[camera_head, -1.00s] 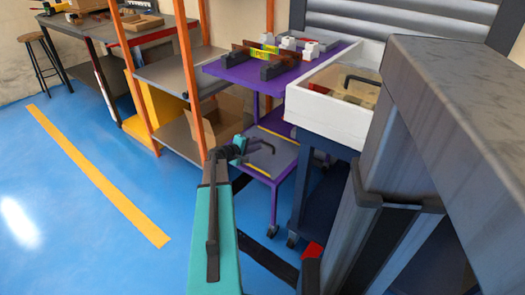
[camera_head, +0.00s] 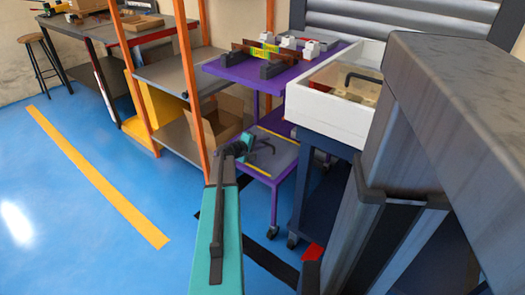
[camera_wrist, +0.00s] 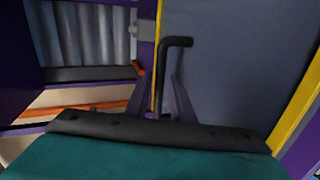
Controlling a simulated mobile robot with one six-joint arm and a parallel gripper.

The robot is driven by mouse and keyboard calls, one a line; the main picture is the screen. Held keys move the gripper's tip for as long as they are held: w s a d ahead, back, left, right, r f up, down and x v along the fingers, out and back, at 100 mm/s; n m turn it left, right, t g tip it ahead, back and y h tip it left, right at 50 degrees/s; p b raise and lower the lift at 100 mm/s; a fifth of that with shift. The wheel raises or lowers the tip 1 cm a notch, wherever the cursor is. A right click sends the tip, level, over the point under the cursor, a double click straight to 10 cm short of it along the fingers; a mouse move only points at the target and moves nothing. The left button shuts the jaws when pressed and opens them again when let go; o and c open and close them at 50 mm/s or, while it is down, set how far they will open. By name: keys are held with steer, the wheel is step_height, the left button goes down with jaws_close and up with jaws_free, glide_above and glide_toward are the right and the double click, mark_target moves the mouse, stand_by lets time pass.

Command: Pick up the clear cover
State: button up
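A clear panel with a bent black handle (camera_head: 362,82) lies in the white box (camera_head: 325,108) at the right in the head view; it looks like the clear cover. My gripper (camera_head: 252,154) is in front of the purple cart's lower shelf, well below and left of that box. In the wrist view my gripper (camera_wrist: 162,100) has two fingers apart with a gap between them. A black L-shaped bar (camera_wrist: 176,42) stands in or just beyond that gap, against a grey panel. I cannot tell whether it is touched. No grasp is visible.
The purple cart's top (camera_head: 250,72) holds a fixture with white and dark blocks. Its lower shelf (camera_head: 273,160) is grey with yellow edges. An orange-post shelf with an open cardboard box (camera_head: 222,118) stands left.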

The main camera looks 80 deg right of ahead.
jaws_close()
steer(key=shift+r, duration=0.15)
steer(key=shift+r, duration=0.2)
step_height(320, 180, up, 3)
steer(key=shift+p, duration=0.8)
steer(key=w+a+p, duration=0.1)
steer(key=w+a, duration=0.3)
steer(key=a, duration=0.3)
steer(key=w+a+p, duration=0.1)
steer(key=w+a, duration=0.4)
steer(key=a, duration=0.3)
steer(key=shift+w+a, duration=0.15)
steer(key=shift+a, duration=0.05)
